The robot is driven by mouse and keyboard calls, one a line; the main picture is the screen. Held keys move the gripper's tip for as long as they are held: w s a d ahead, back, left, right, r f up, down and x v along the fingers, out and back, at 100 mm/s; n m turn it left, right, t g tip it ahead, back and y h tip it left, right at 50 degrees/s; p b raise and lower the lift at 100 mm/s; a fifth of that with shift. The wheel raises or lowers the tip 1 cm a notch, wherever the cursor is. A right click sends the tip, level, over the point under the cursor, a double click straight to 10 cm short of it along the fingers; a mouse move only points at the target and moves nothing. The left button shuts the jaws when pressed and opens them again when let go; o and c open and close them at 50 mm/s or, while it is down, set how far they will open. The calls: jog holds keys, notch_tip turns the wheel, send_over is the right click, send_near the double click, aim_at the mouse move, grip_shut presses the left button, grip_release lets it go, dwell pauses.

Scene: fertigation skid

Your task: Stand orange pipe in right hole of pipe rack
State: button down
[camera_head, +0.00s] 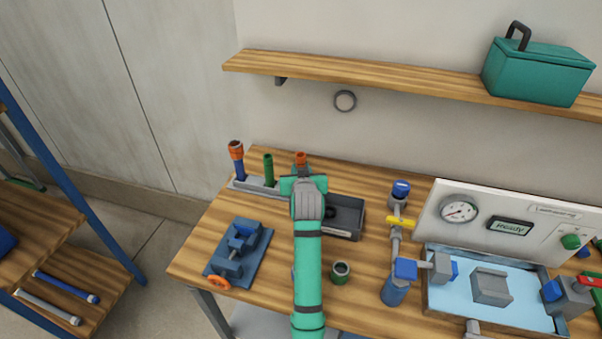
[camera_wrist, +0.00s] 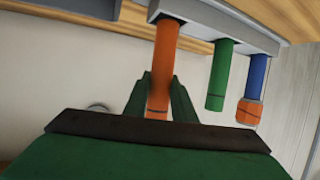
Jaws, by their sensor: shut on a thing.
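The orange pipe (camera_head: 300,158) shows its top just above my gripper (camera_head: 302,180) in the head view; the rest is hidden behind the gripper. In the wrist view, which looks upside down, my gripper (camera_wrist: 157,95) is shut on the orange pipe (camera_wrist: 162,60). The pipe's far end meets the grey pipe rack (camera_wrist: 232,32) at its right hole, leftmost in this view. How deep it sits I cannot tell. The rack (camera_head: 241,186) also holds a green pipe (camera_head: 268,169) in the middle and a blue pipe with an orange end (camera_head: 237,160) at the left.
A dark tray (camera_head: 346,217) lies right of my gripper. A green-and-grey cup-like part (camera_head: 340,272) stands right of my arm. A blue vise (camera_head: 238,250) is at the front left. Valve piping (camera_head: 396,240) and a gauge panel (camera_head: 500,220) stand at right. A shelf (camera_head: 380,80) runs above.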

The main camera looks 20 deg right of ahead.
notch_tip(320, 180, down, 2)
jog(key=shift+s, duration=0.1)
jog(key=c, duration=1.5)
grip_release()
jog(key=shift+o, duration=0.2)
jog(key=shift+r, duration=0.2)
jog(key=shift+r, duration=0.1)
jog(key=v, duration=1.2)
jog(key=shift+r, duration=0.25)
